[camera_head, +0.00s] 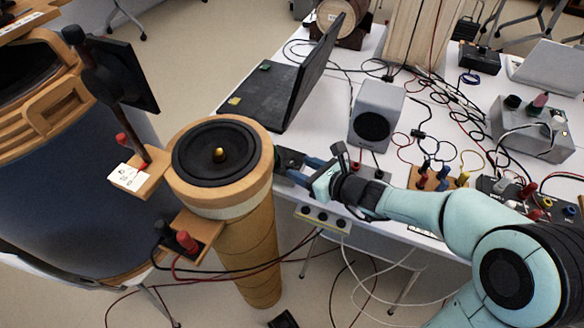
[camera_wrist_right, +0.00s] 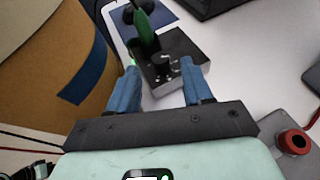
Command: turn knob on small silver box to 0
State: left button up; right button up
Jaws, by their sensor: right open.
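The small silver box (camera_wrist_right: 178,80) has a black top and a bright silver side in the right wrist view. Its black knob (camera_wrist_right: 162,66) stands on the top, with pale marks around it. A green plug (camera_wrist_right: 145,32) stands behind the knob. My right gripper (camera_wrist_right: 160,72) is open, with one blue finger on each side of the knob and nothing clearly held. In the head view, my right gripper (camera_head: 304,171) reaches left to the table edge beside the big round speaker, and the box (camera_head: 288,158) is mostly hidden there. My left gripper is not in view.
The big speaker (camera_head: 219,158) on its brown tube stands close left of my right gripper. A black laptop (camera_head: 270,92), a grey speaker (camera_head: 376,115) and loose cables lie on the white table (camera_head: 330,105). A red knob (camera_wrist_right: 293,140) shows at right in the wrist view.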

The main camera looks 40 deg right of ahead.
aim_at(291, 163)
jog(key=shift+b+x, duration=0.45)
jog(key=shift+x, duration=1.5)
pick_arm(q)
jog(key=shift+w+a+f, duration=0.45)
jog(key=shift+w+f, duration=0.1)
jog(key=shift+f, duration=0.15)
